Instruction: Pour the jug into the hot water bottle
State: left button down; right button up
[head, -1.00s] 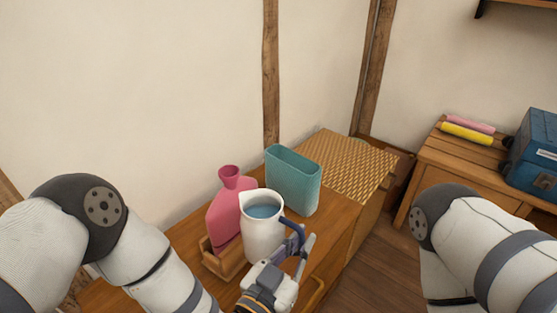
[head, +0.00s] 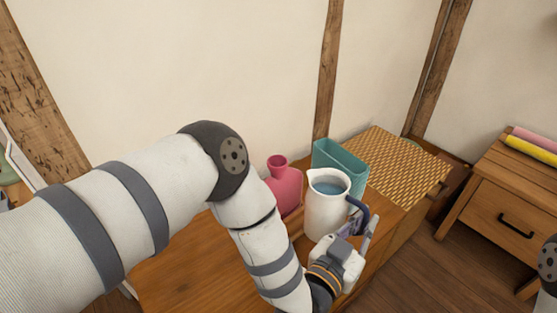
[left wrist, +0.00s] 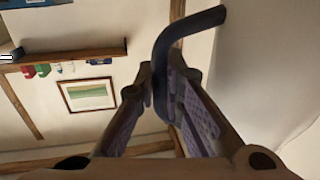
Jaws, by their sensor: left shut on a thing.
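The white jug (head: 325,215) stands nearly upright in the head view, with blue water (head: 329,187) inside. My left gripper (head: 360,226) is shut on its dark blue handle; the handle (left wrist: 166,48) also shows between the finger pads in the left wrist view, with the pale jug body (left wrist: 262,65) at right. The pink hot water bottle (head: 286,188) stands just left of the jug, its round mouth up and open. My left forearm and the jug hide its lower part. I cannot tell whether the jug's base touches the cabinet. My right gripper is out of view.
A teal open container (head: 341,157) stands close behind the jug. A woven mat (head: 396,163) covers the cabinet's far end. The wooden cabinet top (head: 190,255) is clear at left. A nightstand (head: 505,200) with pink and yellow rolls stands at right.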

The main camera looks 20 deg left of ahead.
aim_at(345, 194)
pick_arm(q)
jog(key=shift+w+a+r+n+p, duration=0.15)
jog(key=shift+a+r+n, duration=0.2)
jog(key=shift+r+n, duration=0.45)
jog(key=shift+w+a+r+n+p, duration=0.15)
jog(key=shift+a+r+n, duration=0.3)
jog(key=shift+r, duration=0.55)
jog(key=shift+w+a+r+n+p, duration=0.1)
jog(key=shift+w+a+r+n, duration=0.15)
jog(key=shift+r+n, duration=0.6)
jog(key=shift+w+a+r+n, duration=0.15)
jog(key=shift+a+r+n, duration=0.4)
jog(key=shift+r, duration=0.25)
jog(key=shift+w+a+r+n, duration=0.15)
jog(key=shift+a+r+n, duration=0.4)
jog(key=shift+r, duration=0.2)
jog(key=shift+w+a+r, duration=0.1)
jog(key=shift+a+r, duration=0.05)
jog(key=shift+r, duration=0.1)
jog(key=shift+a+r+n, duration=0.15)
jog(key=shift+r+n, duration=0.1)
jog(key=shift+n, duration=0.15)
jog(key=shift+w+a+r, duration=0.1)
jog(key=shift+r, duration=0.05)
